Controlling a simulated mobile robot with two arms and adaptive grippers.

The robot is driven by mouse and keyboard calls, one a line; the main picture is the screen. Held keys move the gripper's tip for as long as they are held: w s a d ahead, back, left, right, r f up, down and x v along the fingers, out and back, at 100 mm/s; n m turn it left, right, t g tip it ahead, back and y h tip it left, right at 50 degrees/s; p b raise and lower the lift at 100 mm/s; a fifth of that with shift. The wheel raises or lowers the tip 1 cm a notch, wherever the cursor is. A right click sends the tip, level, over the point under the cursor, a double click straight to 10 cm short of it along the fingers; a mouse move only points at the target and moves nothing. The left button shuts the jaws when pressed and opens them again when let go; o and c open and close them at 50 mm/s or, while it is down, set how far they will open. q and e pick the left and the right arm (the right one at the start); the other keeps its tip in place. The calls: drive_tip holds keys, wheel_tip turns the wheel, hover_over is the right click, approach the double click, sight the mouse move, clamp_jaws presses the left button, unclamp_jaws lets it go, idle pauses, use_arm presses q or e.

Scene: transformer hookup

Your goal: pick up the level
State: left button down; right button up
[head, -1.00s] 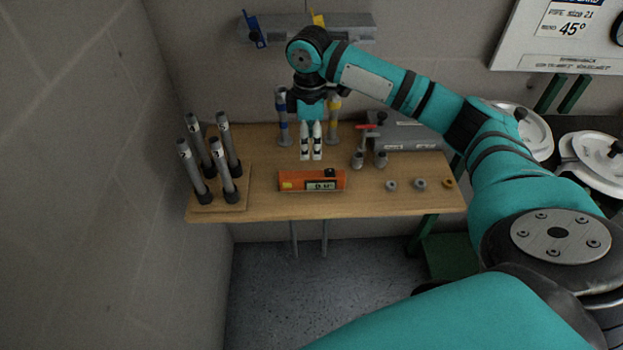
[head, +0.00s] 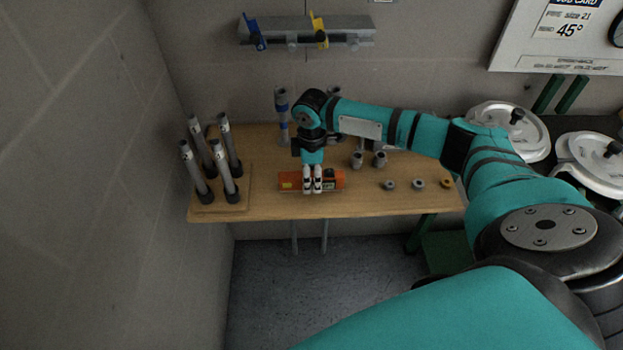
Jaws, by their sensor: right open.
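The level (head: 291,181) is an orange block with a small display, lying lengthwise near the front edge of the wooden table in the head view. The fingers are open with a narrow gap. I cannot tell whether they touch the level. My left gripper is out of view.
Small rings (head: 418,184) lie to the right of the level, with grey fittings (head: 380,159) behind. The wooden table (head: 270,209) is bare along its front edge.

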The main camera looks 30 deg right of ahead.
drive_tip(key=shift+c, duration=0.3)
clamp_jaws()
drive_tip(key=shift+r, duration=0.1)
